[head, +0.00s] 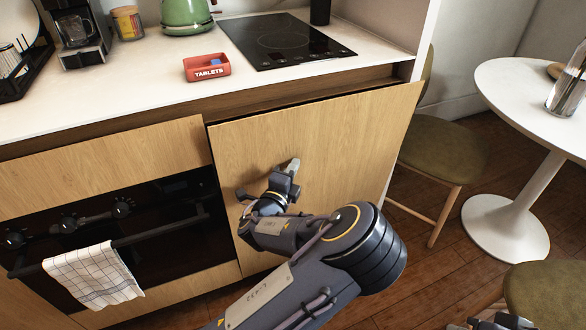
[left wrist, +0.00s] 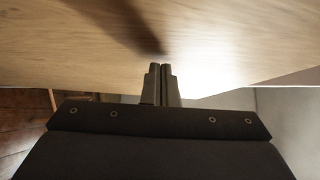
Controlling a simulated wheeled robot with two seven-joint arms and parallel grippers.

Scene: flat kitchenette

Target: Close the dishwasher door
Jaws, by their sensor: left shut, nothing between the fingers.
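The dishwasher door (head: 340,130) is a light wood panel below the counter, right of the oven. It is nearly upright, with its top edge standing a little out from the cabinet and a dark gap behind it. My left gripper (head: 291,167) is shut and empty, in front of the door's middle. In the left wrist view the shut fingertips (left wrist: 160,70) are at the wood panel (left wrist: 80,45); I cannot tell if they touch it. Part of my right gripper (head: 495,322) shows at the bottom right edge; its fingers are not clear.
The oven (head: 150,215) with a checked towel (head: 92,275) is left of the door. A red tablets box (head: 207,68) and a black hob (head: 285,40) are on the counter. A green chair (head: 440,150) and a round white table (head: 520,95) stand to the right.

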